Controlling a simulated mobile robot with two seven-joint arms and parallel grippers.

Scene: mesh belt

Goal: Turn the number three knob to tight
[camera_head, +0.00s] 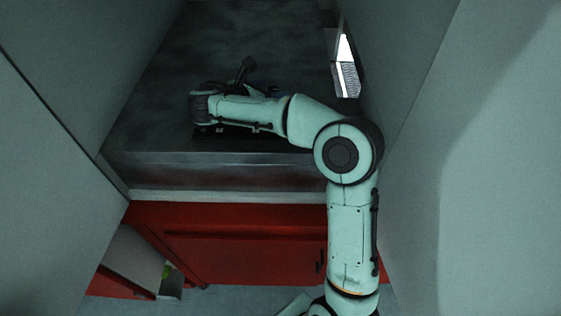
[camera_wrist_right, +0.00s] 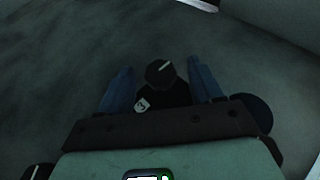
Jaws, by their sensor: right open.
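The number three knob (camera_wrist_right: 160,72) is a black round knob with a white line on its top, seen in the right wrist view. The line slants up to the right. A white tag marked 3 (camera_wrist_right: 142,104) sits just below it. My right gripper (camera_wrist_right: 159,66) is open, with one blue finger on each side of the knob. Small gaps show between fingers and knob, so it does not look gripped. In the head view my right arm reaches over the dark counter, and its hand (camera_head: 262,89) is small and partly hidden by the wrist. My left gripper is not in view.
The dark countertop (camera_head: 170,60) stands above a red cabinet (camera_head: 240,255), with pale walls close on both sides. A dark upright piece (camera_head: 246,68) shows beside my wrist. A bright slotted opening (camera_head: 346,68) is at the right wall. The far counter is clear.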

